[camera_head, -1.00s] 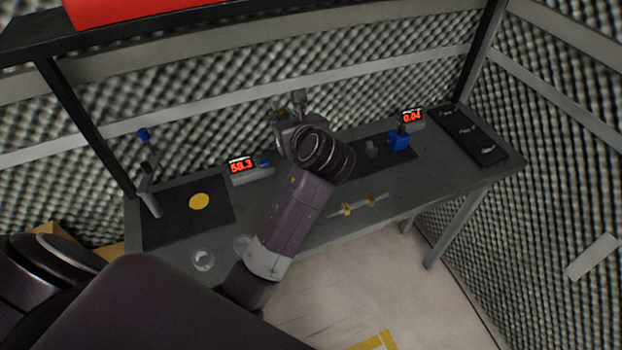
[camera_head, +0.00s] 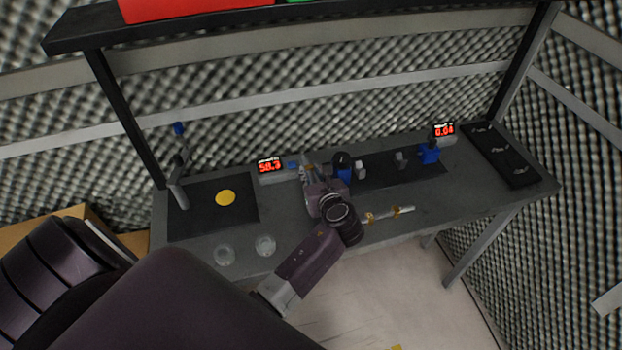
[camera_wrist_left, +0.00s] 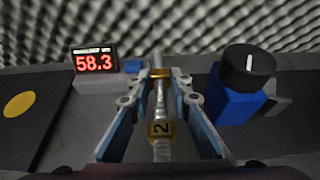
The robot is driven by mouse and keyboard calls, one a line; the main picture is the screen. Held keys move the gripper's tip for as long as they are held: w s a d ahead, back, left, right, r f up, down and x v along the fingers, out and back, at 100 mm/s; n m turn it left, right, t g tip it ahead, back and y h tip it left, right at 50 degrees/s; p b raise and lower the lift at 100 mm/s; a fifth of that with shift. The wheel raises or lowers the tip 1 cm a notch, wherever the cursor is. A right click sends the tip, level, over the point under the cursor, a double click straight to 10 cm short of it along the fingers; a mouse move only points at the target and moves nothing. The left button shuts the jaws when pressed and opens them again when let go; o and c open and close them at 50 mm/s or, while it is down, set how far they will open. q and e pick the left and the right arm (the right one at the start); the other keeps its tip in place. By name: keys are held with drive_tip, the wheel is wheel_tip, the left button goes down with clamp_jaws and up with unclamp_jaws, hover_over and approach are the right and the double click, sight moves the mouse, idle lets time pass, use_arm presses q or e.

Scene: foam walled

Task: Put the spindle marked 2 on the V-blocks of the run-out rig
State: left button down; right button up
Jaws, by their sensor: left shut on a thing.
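My left gripper (camera_head: 309,165) is shut on the spindle marked 2. The left wrist view shows the silver spindle (camera_wrist_left: 162,103) with gold bands and the 2 tag between the fingers (camera_wrist_left: 158,95), its length running away from the camera. The run-out rig's dark plate (camera_head: 380,180) lies right of the gripper. It carries two small grey V-blocks (camera_head: 361,170) (camera_head: 401,159) and a blue block with a black knob (camera_head: 343,168), also large at right in the left wrist view (camera_wrist_left: 240,95). No spindle shows on the V-blocks. My right gripper is out of view.
Another gold-banded spindle (camera_head: 388,214) lies near the bench's front edge. A 58.3 display (camera_head: 269,168) stands behind and left of the gripper; a 0.04 display (camera_head: 444,130) stands by a second blue block (camera_head: 429,153). A dark mat (camera_head: 190,222) with a yellow disc lies left, a black tray (camera_head: 505,160) right.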

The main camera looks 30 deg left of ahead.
use_arm(q)
drive_tip(key=shift+f, duration=1.3)
drive_tip(key=shift+f, duration=0.15)
drive_tip(key=c, duration=1.8)
unclamp_jaws()
drive_tip(key=shift+o, duration=0.2)
